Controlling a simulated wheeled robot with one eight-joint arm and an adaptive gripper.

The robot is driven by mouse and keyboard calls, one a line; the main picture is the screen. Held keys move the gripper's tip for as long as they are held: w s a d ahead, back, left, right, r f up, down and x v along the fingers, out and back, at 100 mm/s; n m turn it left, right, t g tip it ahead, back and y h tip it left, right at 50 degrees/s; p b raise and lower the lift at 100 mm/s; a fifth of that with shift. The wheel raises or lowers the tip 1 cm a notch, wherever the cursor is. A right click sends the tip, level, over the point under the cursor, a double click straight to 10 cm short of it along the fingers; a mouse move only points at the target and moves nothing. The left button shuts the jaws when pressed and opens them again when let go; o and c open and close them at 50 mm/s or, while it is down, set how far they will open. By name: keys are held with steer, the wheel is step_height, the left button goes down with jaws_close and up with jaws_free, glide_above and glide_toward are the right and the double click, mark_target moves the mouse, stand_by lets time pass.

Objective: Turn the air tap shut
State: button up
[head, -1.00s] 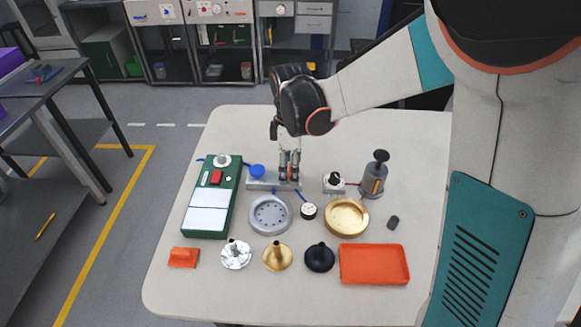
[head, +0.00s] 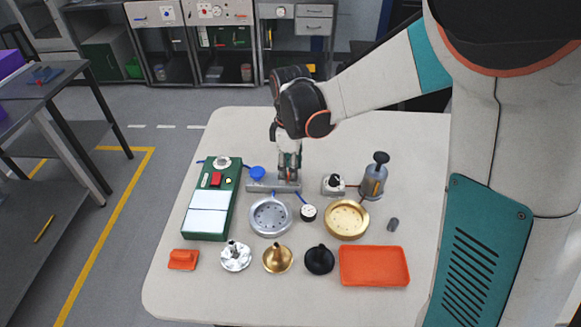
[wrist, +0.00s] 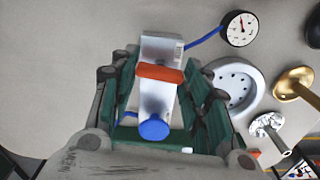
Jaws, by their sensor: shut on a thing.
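The air tap is on a grey metal block (head: 260,187) at the back middle of the table. Its red lever (wrist: 160,73) lies crosswise over the block in the wrist view; in the head view my gripper hides it. A blue knob (head: 257,173) is at the block's left end and shows at the bottom in the wrist view (wrist: 153,130). My gripper (head: 288,174) points down over the block. Its green fingers stand on both sides of the lever and are shut on it. The finger contact itself is hard to see.
A green case (head: 211,200) stands left of the block. A silver dish (head: 270,216), round gauge (head: 308,212) and brass dish (head: 346,219) are in front. A grey pump (head: 373,182) stands right. An orange tray (head: 375,265) is at front right. Blue hoses run near the block.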

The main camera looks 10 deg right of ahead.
steer(key=m, duration=0.8)
steer(key=shift+m, duration=0.4)
steer(key=m, duration=0.3)
steer(key=shift+m+p, duration=0.3)
steer(key=shift+m, duration=1.9)
steer(key=o, duration=1.1)
steer(key=shift+c, duration=0.2)
steer(key=shift+r, duration=0.15)
